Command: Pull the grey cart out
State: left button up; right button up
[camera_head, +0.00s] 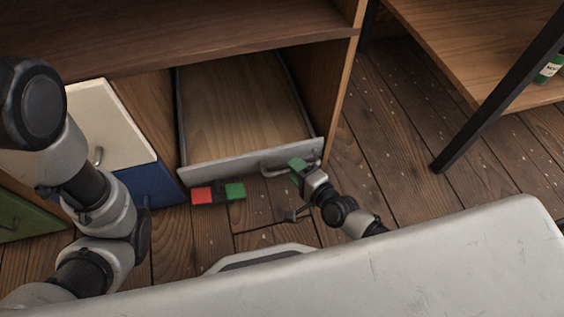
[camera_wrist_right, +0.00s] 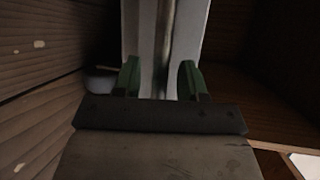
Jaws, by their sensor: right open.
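The grey cart (camera_head: 222,167) is a low open box with a grey front, thin grey side walls and a bare wooden floor inside. It sits in the wooden cabinet, its front near the cabinet's opening. A grey bar handle (camera_head: 273,172) is on the right part of its front. My right gripper (camera_head: 298,165), with green fingertips, is at the right end of this handle. In the right wrist view its open fingers (camera_wrist_right: 161,80) stand on either side of the upright-looking bar, with the pale front behind. Contact cannot be told. My left arm shows at the left; its gripper does not.
A blue unit with a cream top (camera_head: 108,125) stands left of the cart, and a green one (camera_head: 27,217) farther left. A red and green piece (camera_head: 217,193) lies on the floor before the cart. A table leg (camera_head: 490,100) stands right.

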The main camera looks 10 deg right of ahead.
jog(key=shift+w+a, duration=0.1)
jog(key=shift+w, duration=0.3)
jog(key=shift+c, duration=0.2)
grip_shut()
